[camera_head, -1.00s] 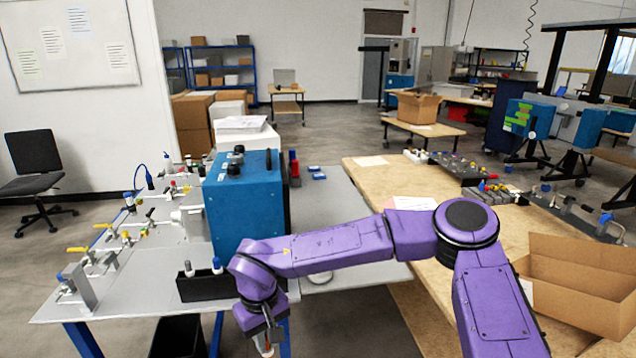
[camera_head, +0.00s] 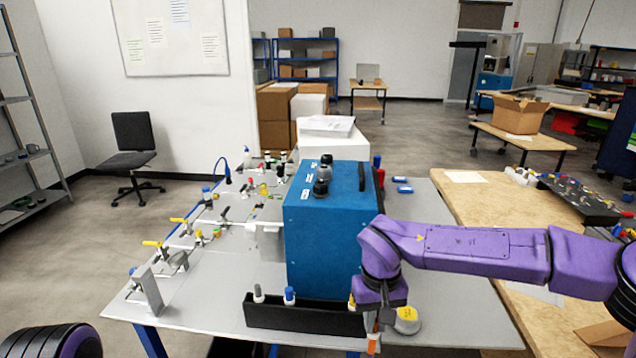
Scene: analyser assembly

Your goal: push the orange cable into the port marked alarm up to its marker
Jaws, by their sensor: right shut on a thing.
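My right gripper (camera_head: 372,334) points down by the table's front edge, right of the box's front. It is shut on a small piece with orange showing (camera_head: 373,344), which fits the orange cable's end. The gripper hides most of it, and its marker cannot be made out. I cannot pick out a port marked alarm in this view. My left gripper is not in view.
A black bin (camera_head: 300,318) with capped bottles stands before the box. A yellow-topped round item (camera_head: 407,320) sits just right of my right gripper. Valves and fittings (camera_head: 180,258) fill the table's left side. A wooden bench (camera_head: 480,205) stands at right.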

